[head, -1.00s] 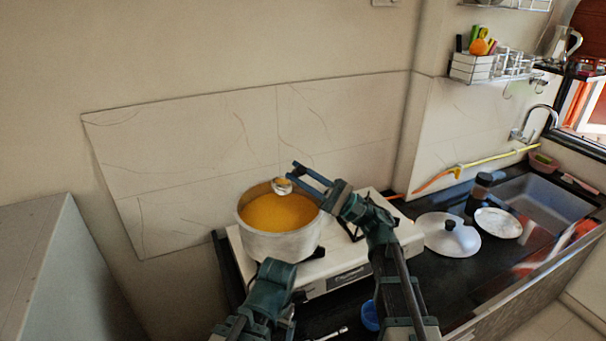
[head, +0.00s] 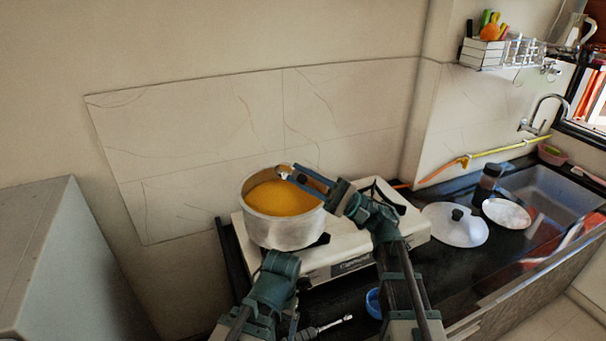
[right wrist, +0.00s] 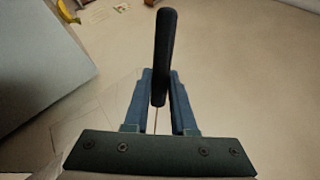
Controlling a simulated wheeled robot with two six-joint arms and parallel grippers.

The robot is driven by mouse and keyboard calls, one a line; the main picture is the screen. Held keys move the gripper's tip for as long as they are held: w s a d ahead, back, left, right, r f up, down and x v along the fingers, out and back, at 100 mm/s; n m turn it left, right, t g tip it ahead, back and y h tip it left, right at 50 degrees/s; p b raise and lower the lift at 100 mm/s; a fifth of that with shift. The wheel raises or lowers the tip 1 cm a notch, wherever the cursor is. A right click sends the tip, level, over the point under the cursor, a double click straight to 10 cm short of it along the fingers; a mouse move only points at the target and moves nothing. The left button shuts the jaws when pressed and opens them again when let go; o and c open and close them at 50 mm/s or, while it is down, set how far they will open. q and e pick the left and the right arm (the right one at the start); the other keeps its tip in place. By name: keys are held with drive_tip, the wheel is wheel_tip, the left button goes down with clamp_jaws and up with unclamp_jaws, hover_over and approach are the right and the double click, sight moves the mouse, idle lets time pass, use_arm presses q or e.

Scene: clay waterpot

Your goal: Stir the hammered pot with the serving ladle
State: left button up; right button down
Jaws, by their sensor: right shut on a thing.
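The hammered pot (head: 285,233) is a silvery pot on the stove, holding an orange-yellow liquid (head: 280,198). My right gripper (head: 298,177) is over the pot's back right rim, shut on the serving ladle. The ladle's black handle (right wrist: 166,55) stands between the two fingers in the right wrist view. A thin metal stem (right wrist: 155,120) runs below it. In the head view the ladle mostly hides behind the fingers, and I cannot tell whether its bowl touches the liquid. My left arm is low in front of the stove; its fingers cannot be made out clearly.
The pale stove (head: 345,262) stands on a black counter against the wall. A white lid (head: 455,226), a dish (head: 506,213) and a dark jar (head: 487,183) lie to the right, before the sink (head: 548,193). A metal utensil (head: 333,325) and a blue bowl (head: 374,303) are in front.

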drive_tip(key=shift+s+a+f+n+g+b, duration=0.25)
drive_tip(key=shift+s+f+n+g+b, duration=0.25)
drive_tip(key=shift+s+f+n+g, duration=0.3)
idle(1.1)
drive_tip(key=shift+m+t, duration=0.8)
drive_tip(key=r+p, duration=0.1)
drive_tip(key=w+r+p, duration=0.1)
drive_tip(key=r, duration=0.1)
drive_tip(key=r+p, duration=0.1)
drive_tip(key=p, duration=0.1)
drive_tip(key=shift+w+d+r, duration=0.2)
drive_tip(key=shift+w+d, duration=0.05)
drive_tip(key=shift+w, duration=0.05)
drive_tip(key=shift+w+d+r+m+t+p, duration=0.1)
drive_tip(key=shift+w+r+m+t+p, duration=0.3)
drive_tip(key=shift+r+m+p, duration=0.3)
